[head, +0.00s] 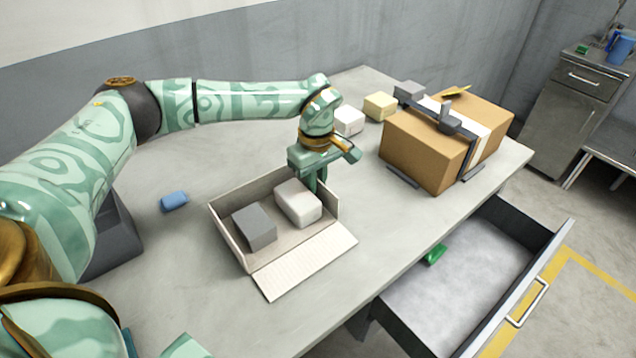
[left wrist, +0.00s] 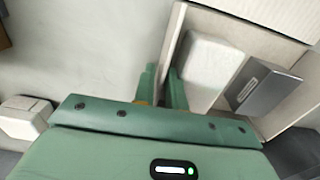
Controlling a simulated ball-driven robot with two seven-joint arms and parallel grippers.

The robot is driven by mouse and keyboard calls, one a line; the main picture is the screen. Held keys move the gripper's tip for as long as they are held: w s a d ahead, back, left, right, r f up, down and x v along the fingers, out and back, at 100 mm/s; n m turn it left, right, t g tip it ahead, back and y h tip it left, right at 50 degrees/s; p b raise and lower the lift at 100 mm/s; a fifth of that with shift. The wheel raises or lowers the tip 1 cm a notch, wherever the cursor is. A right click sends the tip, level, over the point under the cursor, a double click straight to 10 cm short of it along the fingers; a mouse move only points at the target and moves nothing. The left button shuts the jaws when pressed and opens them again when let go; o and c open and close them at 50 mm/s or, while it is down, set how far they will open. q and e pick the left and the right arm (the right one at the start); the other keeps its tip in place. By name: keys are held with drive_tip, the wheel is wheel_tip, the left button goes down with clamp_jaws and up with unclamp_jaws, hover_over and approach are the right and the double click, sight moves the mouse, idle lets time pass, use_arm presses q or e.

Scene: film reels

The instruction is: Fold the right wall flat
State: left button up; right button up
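A shallow cardboard box (head: 228,232) stands on the table, holding a grey block (head: 254,227) and a whitish rounded block (head: 298,203). Its front flap (head: 305,262) lies flat on the table; the left and back walls stand up. The right wall (head: 327,196) also stands up; it shows in the left wrist view (left wrist: 174,38) as a thin upright panel. My left gripper (head: 314,184) points down at this wall, with one finger on each side. In the left wrist view its fingers (left wrist: 162,88) are close together on the panel. My right gripper is not in view.
A large brown carton (head: 420,152) with a tape dispenser stands to the right. White (head: 349,120) and yellow (head: 380,106) blocks stand behind my gripper. A blue item (head: 174,201) lies left. An open drawer (head: 460,270) is at the front right. The table right of the box is clear.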

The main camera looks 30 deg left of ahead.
use_arm(q)
drive_tip(key=shift+f, duration=0.1)
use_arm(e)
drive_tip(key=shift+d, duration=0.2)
use_arm(q)
clamp_jaws()
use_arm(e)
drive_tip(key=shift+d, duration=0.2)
